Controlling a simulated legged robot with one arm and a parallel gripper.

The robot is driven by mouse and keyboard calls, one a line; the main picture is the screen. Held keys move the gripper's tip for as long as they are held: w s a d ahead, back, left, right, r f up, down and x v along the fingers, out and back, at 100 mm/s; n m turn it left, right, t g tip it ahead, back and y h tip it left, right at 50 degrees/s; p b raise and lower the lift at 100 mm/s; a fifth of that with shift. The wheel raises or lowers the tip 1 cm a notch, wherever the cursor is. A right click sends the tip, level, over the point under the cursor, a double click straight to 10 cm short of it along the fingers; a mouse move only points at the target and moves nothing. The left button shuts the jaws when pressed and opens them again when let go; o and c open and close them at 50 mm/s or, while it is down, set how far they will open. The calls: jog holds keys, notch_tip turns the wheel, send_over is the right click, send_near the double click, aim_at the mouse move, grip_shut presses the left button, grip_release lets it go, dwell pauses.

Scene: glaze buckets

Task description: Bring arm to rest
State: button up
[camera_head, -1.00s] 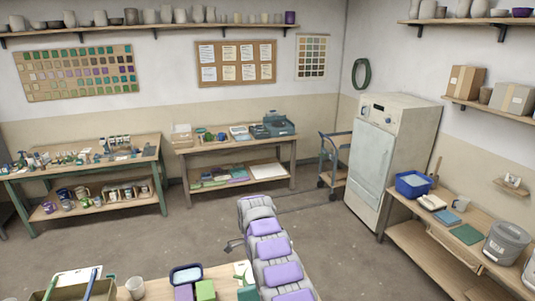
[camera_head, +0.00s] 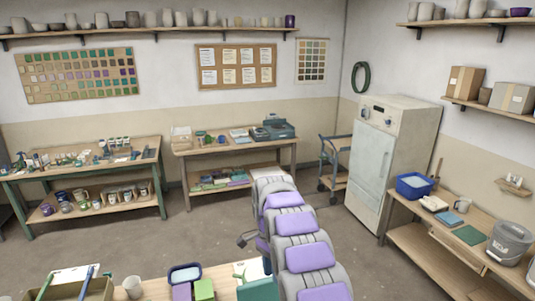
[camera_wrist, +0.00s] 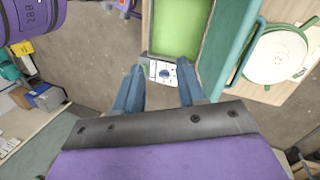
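My arm (camera_head: 302,257), in purple and grey segments, reaches forward from the bottom of the head view, over the right end of the near table. Its gripper end is not clearly seen there. In the wrist view my gripper (camera_wrist: 158,88) shows two blue fingers set apart, with nothing held between them. Past the fingertips is a white panel with a blue dial (camera_wrist: 165,73), next to a green-floored tray (camera_wrist: 178,27). A round white disc with a green rim (camera_wrist: 275,55) lies to the right.
The near table holds a cup (camera_head: 133,287), a dark-rimmed tub (camera_head: 185,274) and a green block (camera_head: 204,289). A back bench (camera_head: 235,147), a left bench (camera_head: 85,170), a white kiln-like cabinet (camera_head: 388,160) and a right bench (camera_head: 455,215) line the walls. Open floor (camera_head: 210,225) lies between.

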jog(key=s+d+r+n+b, duration=0.25)
jog(key=s+d+b, duration=0.2)
jog(key=s, duration=0.55)
jog(key=s+d+r+n+b, duration=0.1)
jog(key=s+d+n+b, duration=0.3)
jog(key=s, duration=0.6)
jog(key=s+d+f+n+b, duration=0.1)
jog(key=s+f+b, duration=0.2)
jog(key=s, duration=0.5)
jog(key=s+d+f+n+t+b, duration=0.1)
jog(key=s+f+n+b, duration=0.1)
jog(key=s, duration=0.6)
jog(key=s+d+f+n+b, duration=0.1)
jog(key=s+d+f+b, duration=0.1)
jog(key=s+f+b, duration=0.2)
jog(key=s+f, duration=0.2)
jog(key=s, duration=0.2)
jog(key=shift+s+f+n+y, duration=0.2)
jog(key=shift+s+n+y, duration=0.15)
jog(key=shift+s+y, duration=0.05)
jog(key=shift+d, duration=0.25)
